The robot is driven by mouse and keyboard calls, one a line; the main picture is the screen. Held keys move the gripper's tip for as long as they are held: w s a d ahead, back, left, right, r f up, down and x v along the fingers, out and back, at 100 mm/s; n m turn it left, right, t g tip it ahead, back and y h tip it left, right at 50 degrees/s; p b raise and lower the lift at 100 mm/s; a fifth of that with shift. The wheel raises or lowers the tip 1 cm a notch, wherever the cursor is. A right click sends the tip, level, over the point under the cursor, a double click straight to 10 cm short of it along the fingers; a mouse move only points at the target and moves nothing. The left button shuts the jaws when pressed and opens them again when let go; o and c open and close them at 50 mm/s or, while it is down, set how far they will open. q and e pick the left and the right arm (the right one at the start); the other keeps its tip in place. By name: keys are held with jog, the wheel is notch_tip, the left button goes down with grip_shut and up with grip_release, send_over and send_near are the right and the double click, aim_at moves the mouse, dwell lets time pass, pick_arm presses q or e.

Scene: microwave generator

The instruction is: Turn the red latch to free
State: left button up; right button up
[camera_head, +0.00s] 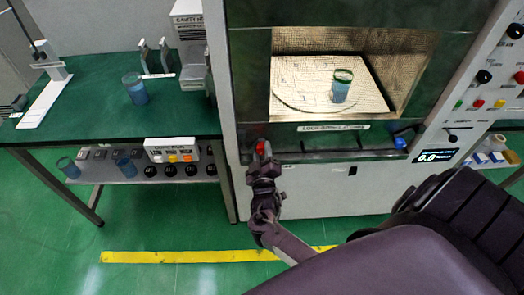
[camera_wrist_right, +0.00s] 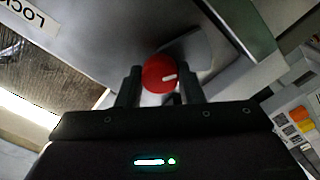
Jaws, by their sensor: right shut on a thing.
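The red latch (camera_head: 262,147) is a small round knob on the left of the panel below the microwave opening. In the right wrist view the red latch (camera_wrist_right: 160,74) shows a short white mark on its face, pointing to the right and slightly up. My right gripper (camera_head: 264,160) reaches up to it from below. In the wrist view the two fingers of my right gripper (camera_wrist_right: 160,88) stand on either side of the knob, shut on it. A blue latch (camera_head: 401,142) sits at the right end of the same panel. My left gripper is not in view.
The lit cavity holds a blue cup (camera_head: 341,86) on a plate (camera_head: 300,106). A green bench (camera_head: 90,110) with another blue cup (camera_head: 136,88) stands at left. A control panel (camera_head: 488,85) is at right. Yellow tape (camera_head: 180,257) crosses the floor.

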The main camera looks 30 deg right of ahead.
dwell(0.3)
jog(key=o, duration=1)
jog(key=shift+d, duration=0.1)
jog(key=b+v, duration=0.1)
jog(key=v, duration=0.6)
jog(key=shift+s+a, duration=0.25)
jog(key=shift+s, duration=0.05)
jog(key=shift+f, duration=0.15)
